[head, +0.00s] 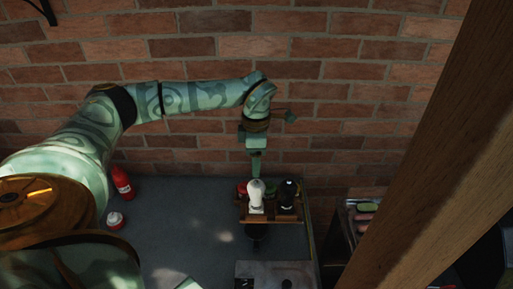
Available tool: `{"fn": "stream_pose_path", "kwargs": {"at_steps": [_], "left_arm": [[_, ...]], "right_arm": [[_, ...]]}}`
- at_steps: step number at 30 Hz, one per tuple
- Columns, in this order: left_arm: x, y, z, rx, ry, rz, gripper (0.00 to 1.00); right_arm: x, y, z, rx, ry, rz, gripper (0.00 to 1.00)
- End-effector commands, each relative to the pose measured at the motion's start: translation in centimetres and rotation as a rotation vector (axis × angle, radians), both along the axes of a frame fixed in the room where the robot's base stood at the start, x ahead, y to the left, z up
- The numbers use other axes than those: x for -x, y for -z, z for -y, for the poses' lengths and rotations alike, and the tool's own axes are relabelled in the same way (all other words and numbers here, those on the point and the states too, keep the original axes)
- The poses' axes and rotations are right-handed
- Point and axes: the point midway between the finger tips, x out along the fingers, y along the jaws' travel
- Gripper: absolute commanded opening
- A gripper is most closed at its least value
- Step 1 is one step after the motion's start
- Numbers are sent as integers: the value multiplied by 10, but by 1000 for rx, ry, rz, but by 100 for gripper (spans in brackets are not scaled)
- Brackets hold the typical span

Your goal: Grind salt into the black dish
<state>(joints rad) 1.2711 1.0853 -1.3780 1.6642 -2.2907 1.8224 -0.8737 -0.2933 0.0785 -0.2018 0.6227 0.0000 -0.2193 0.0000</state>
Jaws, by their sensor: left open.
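A white mill (256,195) and a black mill (288,195) stand upright side by side in a wooden rack (270,219) on the grey table. A dark round shape, probably the black dish (257,235), is just in front of the rack and partly hidden under its front edge. My left gripper (255,172) points down just behind and above the white mill. It is open, and I see nothing held in it; the mill's top hides its tips in part. My right gripper is not in view.
A red bottle (122,182) and a small red-and-white jar (115,220) stand at the table's left. A flat grey plate (275,274) lies at the front right. A brick wall closes the back; a wooden post (440,150) crosses the right. The table's middle is clear.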

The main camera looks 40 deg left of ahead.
Motion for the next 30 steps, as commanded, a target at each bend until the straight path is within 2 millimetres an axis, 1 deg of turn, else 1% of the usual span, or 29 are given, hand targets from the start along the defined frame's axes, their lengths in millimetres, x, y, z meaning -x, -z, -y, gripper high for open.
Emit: {"fn": "stream_pose_path", "kwargs": {"at_steps": [1,3,6,11,18,23,30], "left_arm": [[0,2,0,0,0,0,64],[0,5,0,0,0,0,64],[0,11,0,0,0,0,64],[0,24,0,0,0,0,64],[0,46,0,0,0,-1,64],[0,59,0,0,0,-1,64],[0,79,0,0,0,-1,64]], "right_arm": [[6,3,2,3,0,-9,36],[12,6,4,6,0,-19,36],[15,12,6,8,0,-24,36],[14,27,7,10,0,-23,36],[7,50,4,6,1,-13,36],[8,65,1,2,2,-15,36],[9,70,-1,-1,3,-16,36]]}}
